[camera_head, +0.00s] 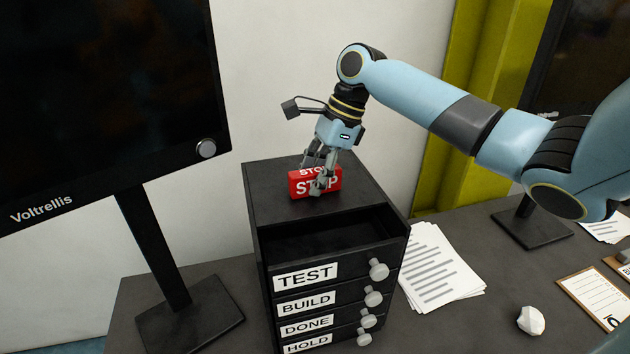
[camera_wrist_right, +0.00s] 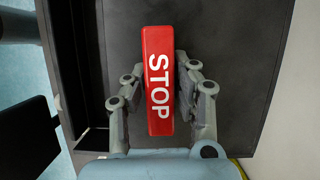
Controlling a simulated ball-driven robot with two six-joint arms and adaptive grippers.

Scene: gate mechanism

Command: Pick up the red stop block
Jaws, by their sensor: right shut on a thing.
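The red stop block (camera_head: 302,184) with white STOP lettering is on top of the black drawer cabinet (camera_head: 275,177), toward its back part. My right gripper (camera_head: 323,178) reaches down from above with its fingers at the block. In the right wrist view the block (camera_wrist_right: 158,80) lies between the two fingers of my right gripper (camera_wrist_right: 160,95), which is shut on it. I cannot tell whether the block is clear of the cabinet top. My left gripper is not in view.
The cabinet's top drawer, labelled TEST (camera_head: 305,276), is pulled open. A monitor (camera_head: 110,95) stands at the left. Papers (camera_head: 440,270) and a crumpled white ball (camera_head: 531,320) lie on the desk at the right. A wall is close behind the cabinet.

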